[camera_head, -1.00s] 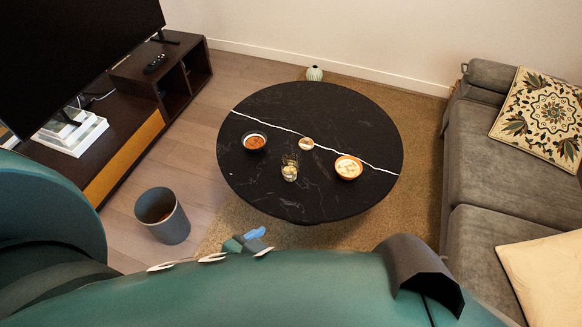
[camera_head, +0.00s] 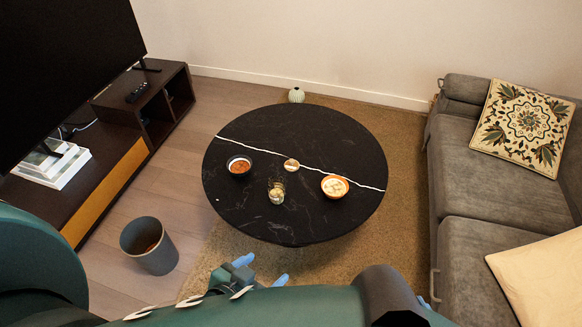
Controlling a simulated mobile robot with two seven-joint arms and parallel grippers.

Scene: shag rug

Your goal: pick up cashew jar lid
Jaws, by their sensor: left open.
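The lid (camera_head: 291,165) looks like a small round tan disc with a pale edge. It lies on the black round table (camera_head: 310,225), near the middle and close to the white vein. A small glass jar (camera_head: 276,192) with pale contents stands just in front of it, apart from it. My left gripper (camera_head: 262,271) shows at the bottom, short of the table's near edge. Its two blue fingertips are apart with nothing between them, well away from the lid. A small blue bit at the lower right may be my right gripper (camera_head: 426,302); my arm hides the rest.
A bowl of reddish-brown food (camera_head: 239,166) and an orange bowl of pale pieces (camera_head: 335,187) flank the jar. A grey bin (camera_head: 149,246) stands left. A TV cabinet (camera_head: 100,170) and a grey sofa (camera_head: 470,190) bound the sides.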

